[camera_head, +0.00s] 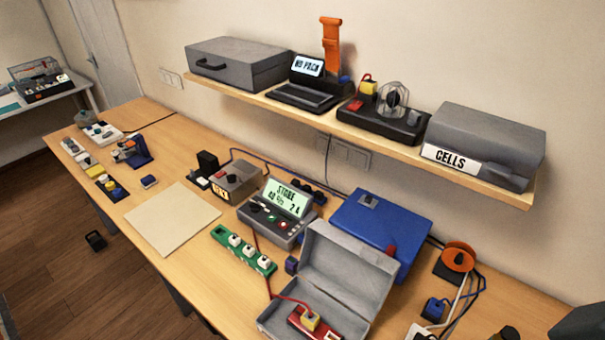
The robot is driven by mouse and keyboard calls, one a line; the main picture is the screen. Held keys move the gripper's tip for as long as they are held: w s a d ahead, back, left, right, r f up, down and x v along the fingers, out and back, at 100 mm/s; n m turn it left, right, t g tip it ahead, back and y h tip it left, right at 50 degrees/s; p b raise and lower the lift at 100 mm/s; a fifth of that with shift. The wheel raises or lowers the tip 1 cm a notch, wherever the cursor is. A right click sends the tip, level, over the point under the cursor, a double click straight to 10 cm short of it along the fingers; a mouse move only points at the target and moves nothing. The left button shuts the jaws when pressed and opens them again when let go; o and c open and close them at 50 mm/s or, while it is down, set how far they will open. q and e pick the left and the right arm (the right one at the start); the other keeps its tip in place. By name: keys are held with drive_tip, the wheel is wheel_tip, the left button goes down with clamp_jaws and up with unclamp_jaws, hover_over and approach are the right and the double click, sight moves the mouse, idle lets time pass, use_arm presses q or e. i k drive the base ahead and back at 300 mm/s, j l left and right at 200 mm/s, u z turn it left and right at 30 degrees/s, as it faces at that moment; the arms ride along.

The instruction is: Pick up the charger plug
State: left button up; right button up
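Another yellow plug (368,88) with a red wire is on a dark device on the shelf. Neither of my grippers shows in this view.
A green strip (244,250) with white blocks lies left of the open case. A blue box (380,228) stands behind the case. The shelf (300,113) overhangs the table's back. A bare beige mat (172,217) lies left of centre.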

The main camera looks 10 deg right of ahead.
sight(312, 323)
drive_tip(key=l+z, duration=0.25)
drive_tip(key=j+z, duration=0.2)
drive_tip(key=k+l, duration=0.1)
drive_tip(key=l, duration=0.25)
drive_tip(key=l+z, duration=0.25)
drive_tip(key=k+z, duration=0.1)
drive_tip(key=z, duration=0.2)
